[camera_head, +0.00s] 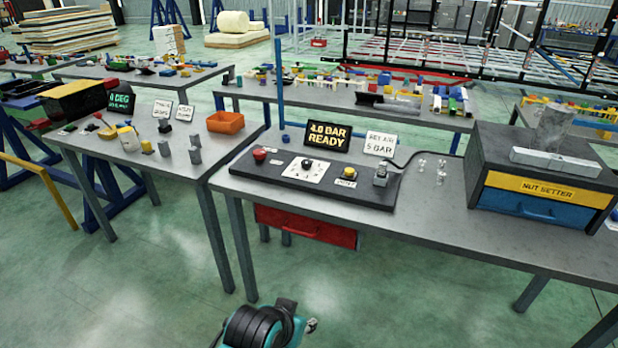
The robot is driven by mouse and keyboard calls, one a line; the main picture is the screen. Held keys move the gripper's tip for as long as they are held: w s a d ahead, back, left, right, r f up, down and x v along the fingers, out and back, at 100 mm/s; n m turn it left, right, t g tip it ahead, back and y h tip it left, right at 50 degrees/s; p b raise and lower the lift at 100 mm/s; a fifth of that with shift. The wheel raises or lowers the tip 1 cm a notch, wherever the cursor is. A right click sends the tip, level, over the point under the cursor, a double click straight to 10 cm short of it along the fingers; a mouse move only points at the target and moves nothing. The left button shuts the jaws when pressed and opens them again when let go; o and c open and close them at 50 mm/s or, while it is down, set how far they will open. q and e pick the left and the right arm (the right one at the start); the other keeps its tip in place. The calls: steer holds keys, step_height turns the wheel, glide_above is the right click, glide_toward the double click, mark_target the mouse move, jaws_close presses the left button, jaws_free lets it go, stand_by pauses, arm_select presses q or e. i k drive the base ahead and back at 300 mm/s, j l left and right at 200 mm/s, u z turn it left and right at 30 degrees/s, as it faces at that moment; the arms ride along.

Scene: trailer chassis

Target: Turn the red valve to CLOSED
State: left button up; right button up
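A red round knob (259,154), likely the red valve, sits at the left end of a black panel (335,191) on the middle table. A small white label (276,162) lies beside it, too small to read, so I cannot tell its setting. A black display (328,139) behind the panel reads "4.0 BAR READY". A white dial plate with a black knob (305,165) and a yellow button (349,172) are to the right of the red knob.
A sign (381,144) reads "SET AIR 5 BAR". A grey fitting (380,176) stands at the panel's right end. Right of it is a "NUT SETTER" drawer box (545,190). The floor is otherwise clear there.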

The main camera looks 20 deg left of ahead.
mark_target(259, 153)
steer(key=i+j+u, duration=0.1)
steer(key=i+j, duration=0.8)
